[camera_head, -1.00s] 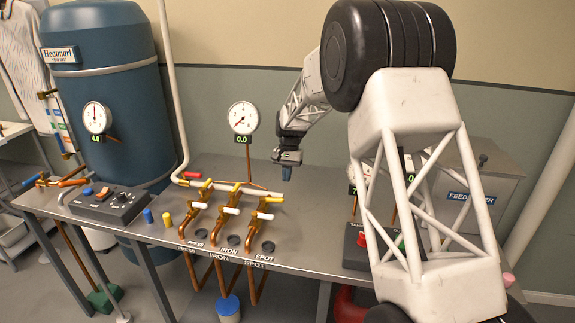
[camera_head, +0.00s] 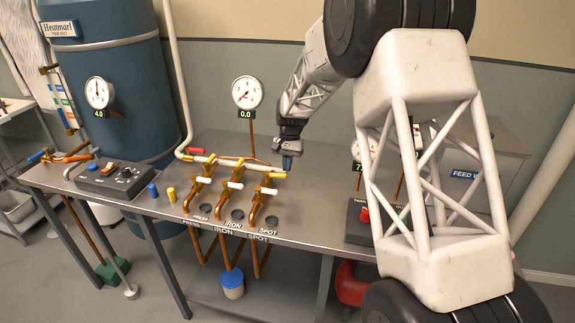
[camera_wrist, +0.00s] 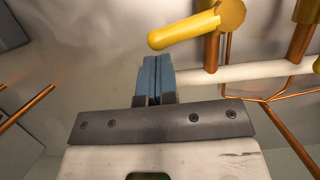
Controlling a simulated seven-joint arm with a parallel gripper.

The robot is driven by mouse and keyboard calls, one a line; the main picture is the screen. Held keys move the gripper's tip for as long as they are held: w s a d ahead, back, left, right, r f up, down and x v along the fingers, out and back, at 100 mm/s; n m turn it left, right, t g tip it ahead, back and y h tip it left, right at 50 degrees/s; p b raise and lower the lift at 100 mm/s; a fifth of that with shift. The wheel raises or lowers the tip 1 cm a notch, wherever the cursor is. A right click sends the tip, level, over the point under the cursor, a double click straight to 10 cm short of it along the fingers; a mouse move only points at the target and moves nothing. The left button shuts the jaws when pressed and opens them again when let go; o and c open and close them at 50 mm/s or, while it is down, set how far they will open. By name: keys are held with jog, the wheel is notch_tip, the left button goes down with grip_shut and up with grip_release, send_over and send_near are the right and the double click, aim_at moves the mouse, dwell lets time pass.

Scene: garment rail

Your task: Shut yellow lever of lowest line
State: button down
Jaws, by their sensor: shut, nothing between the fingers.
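Three copper lines stand on the bench, each with a yellow lever at its upper end and a pale lever lower down. My gripper (camera_head: 288,162), with blue fingertips, is shut and empty, up and right of the SPOT lever. In the wrist view, a yellow lever (camera_wrist: 185,31) lies just beyond the fingertips (camera_wrist: 154,76), with no clear contact.
A white pipe (camera_wrist: 245,72) runs behind the lines. A gauge (camera_head: 247,92) reading 0.0 stands left of my gripper. A control box (camera_head: 110,181) and blue tank (camera_head: 105,80) are at left. Bare bench (camera_head: 305,205) lies right of the SPOT line.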

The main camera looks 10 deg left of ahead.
jog(key=shift+s+d+m+y, duration=0.2)
jog(key=shift+s+m, duration=0.2)
jog(key=shift+m, duration=0.25)
jog(key=shift+s+d+m+y, duration=0.2)
jog(key=shift+s+m, duration=0.15)
jog(key=shift+m, duration=0.3)
jog(key=shift+w, duration=0.1)
jog(key=w+r, duration=0.6)
jog(key=r, duration=0.4)
jog(key=shift+w+d+r, duration=0.2)
jog(key=shift+w+d, duration=0.1)
jog(key=shift+d, duration=0.1)
